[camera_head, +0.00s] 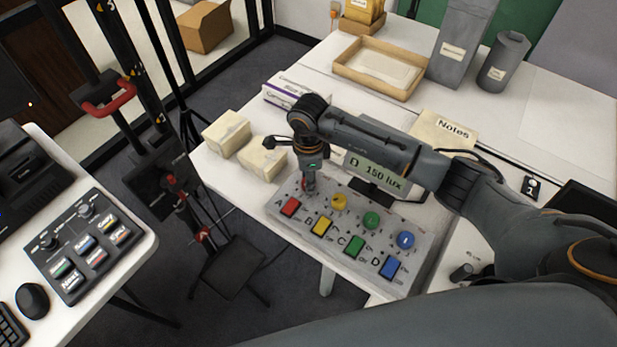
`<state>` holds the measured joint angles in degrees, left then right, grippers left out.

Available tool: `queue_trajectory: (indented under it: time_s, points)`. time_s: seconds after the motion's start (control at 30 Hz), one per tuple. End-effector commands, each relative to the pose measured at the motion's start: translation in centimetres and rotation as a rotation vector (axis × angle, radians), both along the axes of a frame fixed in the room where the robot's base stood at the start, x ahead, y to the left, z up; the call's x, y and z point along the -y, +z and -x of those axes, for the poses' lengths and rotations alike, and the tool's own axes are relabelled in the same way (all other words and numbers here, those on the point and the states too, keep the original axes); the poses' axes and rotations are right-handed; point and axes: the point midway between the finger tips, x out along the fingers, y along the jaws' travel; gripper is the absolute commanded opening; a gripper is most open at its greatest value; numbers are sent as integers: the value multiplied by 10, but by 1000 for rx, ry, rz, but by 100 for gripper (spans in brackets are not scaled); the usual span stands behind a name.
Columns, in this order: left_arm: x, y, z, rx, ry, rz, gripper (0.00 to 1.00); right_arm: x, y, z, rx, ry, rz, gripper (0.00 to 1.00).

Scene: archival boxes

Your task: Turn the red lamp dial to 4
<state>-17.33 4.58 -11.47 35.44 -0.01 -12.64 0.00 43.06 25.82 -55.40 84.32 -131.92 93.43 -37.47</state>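A grey control panel (332,246) lies on the white table. It has a row of round dials and a row of square buttons. The red lamp dial (303,185) is at the panel's upper left, above the red button (290,207) marked A, and is mostly hidden. My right gripper (309,188) points down at the red dial, its narrow fingertips over or against it. I cannot tell whether they grip it. The dial's setting cannot be read. A display (377,172) behind the panel reads 150 lux. My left gripper is not in view.
Yellow (339,202), green (371,220) and blue (405,240) dials sit to the right on the panel. Two pale wrapped blocks (228,133) stand left of my gripper. A Notes folder (444,131) and a wooden tray (348,76) lie behind my arm.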

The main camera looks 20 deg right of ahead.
Motion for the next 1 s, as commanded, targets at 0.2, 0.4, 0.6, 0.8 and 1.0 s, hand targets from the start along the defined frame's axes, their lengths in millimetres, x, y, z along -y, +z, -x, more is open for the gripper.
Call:
queue_trajectory:
  time_s: [0.2,0.4,0.6,0.8,1.0]
  points:
    - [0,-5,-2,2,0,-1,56,1,-1,0,1,-105,1,2]
    - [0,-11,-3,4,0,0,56,1,-1,0,1,-260,2,2]
    - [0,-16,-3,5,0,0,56,1,-1,0,1,-418,2,2]
    - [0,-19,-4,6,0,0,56,1,-1,0,0,-548,2,2]
    - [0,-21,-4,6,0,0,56,1,-1,0,-1,-632,3,2]
